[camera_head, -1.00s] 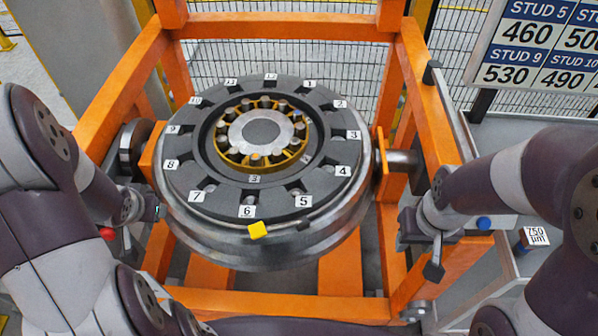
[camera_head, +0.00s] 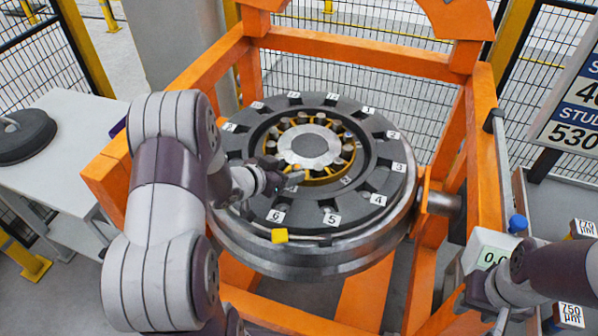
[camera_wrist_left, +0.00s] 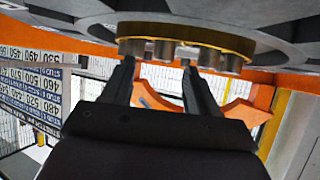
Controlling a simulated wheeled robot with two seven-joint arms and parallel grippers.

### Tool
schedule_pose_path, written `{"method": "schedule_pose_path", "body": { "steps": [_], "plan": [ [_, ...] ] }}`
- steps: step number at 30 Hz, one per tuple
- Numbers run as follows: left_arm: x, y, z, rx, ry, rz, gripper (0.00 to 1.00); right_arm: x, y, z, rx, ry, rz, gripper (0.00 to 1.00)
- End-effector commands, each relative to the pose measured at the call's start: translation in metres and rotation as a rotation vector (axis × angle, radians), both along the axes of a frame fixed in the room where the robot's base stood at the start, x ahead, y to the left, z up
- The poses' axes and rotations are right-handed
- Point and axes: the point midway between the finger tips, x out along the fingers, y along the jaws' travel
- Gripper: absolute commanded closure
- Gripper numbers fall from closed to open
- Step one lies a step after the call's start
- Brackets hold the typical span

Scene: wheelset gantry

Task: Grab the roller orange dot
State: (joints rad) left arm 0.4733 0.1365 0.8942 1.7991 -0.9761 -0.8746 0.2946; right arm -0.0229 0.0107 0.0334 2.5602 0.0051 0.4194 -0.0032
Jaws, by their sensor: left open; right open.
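The bearing's rollers (camera_head: 335,128) stand in a ring around a grey hub, inside a yellow cage (camera_head: 322,181), at the middle of the dark numbered wheel (camera_head: 360,215). I cannot make out an orange dot on any roller. My left gripper (camera_head: 293,179) is open over the wheel, at the near left side of the bearing, and its arm hides part of the wheel. In the left wrist view its two fingers (camera_wrist_left: 157,68) are apart and point toward several rollers (camera_wrist_left: 163,50) under the yellow cage rim; nothing is between them. My right gripper (camera_head: 487,298) is open at lower right, partly hidden.
An orange gantry frame (camera_head: 365,58) surrounds the wheel. A yellow tag (camera_head: 279,236) sits on the wheel's near edge. A gauge box (camera_head: 491,254) stands beside my right gripper. A side table (camera_head: 60,165) with a dark disc (camera_head: 24,135) is at left.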

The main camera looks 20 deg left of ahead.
Motion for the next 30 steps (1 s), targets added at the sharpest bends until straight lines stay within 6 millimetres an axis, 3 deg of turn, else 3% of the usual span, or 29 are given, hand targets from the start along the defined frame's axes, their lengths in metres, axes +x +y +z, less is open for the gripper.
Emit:
{"method": "schedule_pose_path", "body": {
  "steps": [5, 12, 17, 18, 26, 30],
  "plan": [
    [0.021, -0.008, -0.012, 0.001, 0.001, -0.001, 0.41, 0.0, 0.0, 0.004, 0.0, 0.0, 0.0, 0.57],
    [0.023, -0.008, -0.013, 0.002, 0.0, 0.0, 0.44, 0.0, 0.0, 0.004, 0.0, 0.0, 0.0, 0.57],
    [0.023, -0.008, -0.013, 0.002, 0.0, 0.0, 0.96, 0.0, 0.0, 0.004, 0.0, 0.0, 0.0, 0.57],
    [0.023, -0.008, -0.013, 0.002, 0.0, 0.0, 1.0, 0.0, 0.0, 0.004, 0.0, 0.0, 0.0, 0.57],
    [0.023, -0.008, -0.012, 0.002, 0.0, 0.0, 1.0, 0.0, 0.0, 0.004, 0.0, 0.0, 0.0, 0.57],
    [0.023, -0.008, -0.002, 0.003, -0.002, -0.001, 1.0, 0.0, 0.0, 0.003, 0.0, 0.0, 0.0, 0.57]
  ]
}}
